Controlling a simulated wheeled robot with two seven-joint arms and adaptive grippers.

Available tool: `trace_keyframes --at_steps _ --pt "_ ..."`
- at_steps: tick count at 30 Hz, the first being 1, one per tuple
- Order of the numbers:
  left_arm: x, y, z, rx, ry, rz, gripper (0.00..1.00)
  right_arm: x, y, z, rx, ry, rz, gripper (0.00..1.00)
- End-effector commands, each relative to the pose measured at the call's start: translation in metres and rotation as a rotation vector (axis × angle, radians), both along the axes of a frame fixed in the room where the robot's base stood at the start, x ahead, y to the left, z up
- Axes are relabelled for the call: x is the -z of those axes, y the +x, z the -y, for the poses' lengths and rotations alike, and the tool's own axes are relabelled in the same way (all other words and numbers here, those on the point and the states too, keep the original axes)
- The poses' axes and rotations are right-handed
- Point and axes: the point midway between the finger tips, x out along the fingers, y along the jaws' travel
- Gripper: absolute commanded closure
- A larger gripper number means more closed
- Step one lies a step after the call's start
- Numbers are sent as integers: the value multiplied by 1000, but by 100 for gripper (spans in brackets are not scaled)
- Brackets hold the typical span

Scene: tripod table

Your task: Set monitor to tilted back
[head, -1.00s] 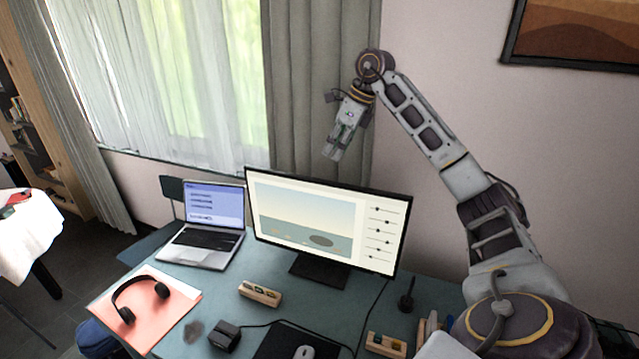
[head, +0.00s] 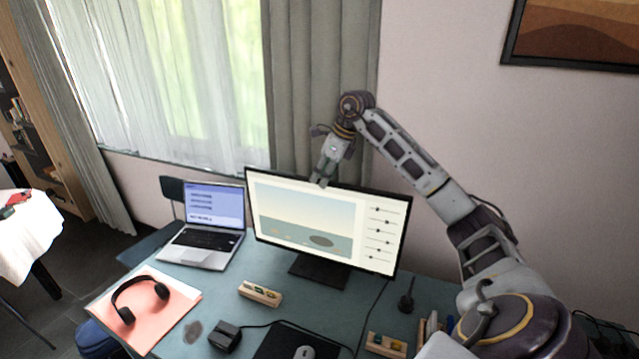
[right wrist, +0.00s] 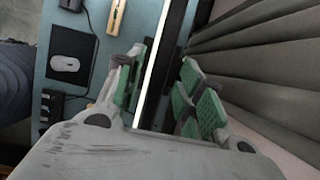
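The monitor (head: 327,222) stands on its dark stand (head: 319,270) at the back of the desk, its lit screen facing me. My right gripper (head: 321,181) is at the middle of the monitor's top edge, reaching down from above. In the right wrist view, the monitor (right wrist: 165,62) shows edge-on. The two green-padded fingers of the right gripper (right wrist: 160,95) are apart, one on each side of it. I cannot tell whether either pad touches it. My left gripper is not in view.
A laptop (head: 205,226) stands open left of the monitor. Headphones (head: 140,299) lie on a pink sheet at the front left. A wooden block (head: 260,293), a mouse (head: 304,352) and a small dark stand (head: 406,301) are on the desk. A curtain (head: 320,90) hangs behind.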

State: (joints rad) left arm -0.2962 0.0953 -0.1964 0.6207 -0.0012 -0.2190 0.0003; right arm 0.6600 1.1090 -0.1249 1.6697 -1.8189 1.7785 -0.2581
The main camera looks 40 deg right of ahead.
Motion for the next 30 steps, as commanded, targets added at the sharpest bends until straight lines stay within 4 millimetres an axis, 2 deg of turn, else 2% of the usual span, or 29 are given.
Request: trace_keyframes --at_steps 3,9,21,30 --pt "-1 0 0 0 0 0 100 13 4 -3 -1 2 -3 62" --pt "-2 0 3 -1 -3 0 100 27 10 -5 1 1 -1 62" --pt "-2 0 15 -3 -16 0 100 31 11 -6 1 0 0 62" --pt "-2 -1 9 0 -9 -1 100 31 11 -6 1 0 0 100"
